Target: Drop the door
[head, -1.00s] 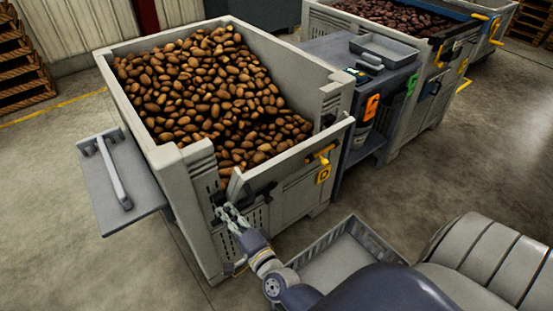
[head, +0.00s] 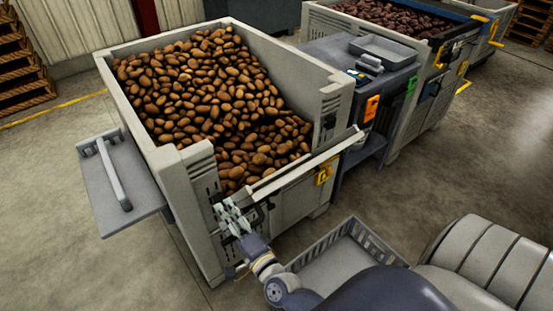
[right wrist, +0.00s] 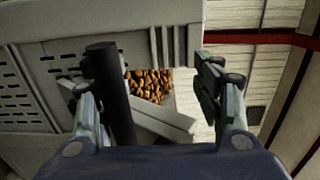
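The grey bin (head: 185,190) is full of brown potatoes (head: 205,90). Its front door (head: 300,170) leans outward at the top, and potatoes show behind its upper edge. A yellow latch (head: 324,174) is at the door's right end. My right gripper (head: 230,215) is at the door's left end, by dark hardware. In the right wrist view, its fingers (right wrist: 160,100) are spread apart. A dark upright bar (right wrist: 112,95) stands beside the left finger; I cannot tell whether they touch. My left gripper is not in view.
A grey shelf with a bar handle (head: 117,178) sticks out left of the bin. An empty grey crate (head: 340,262) is in front, beside my arm. A grey bench with a tray (head: 384,50) and a second bin (head: 320,20) stand to the right.

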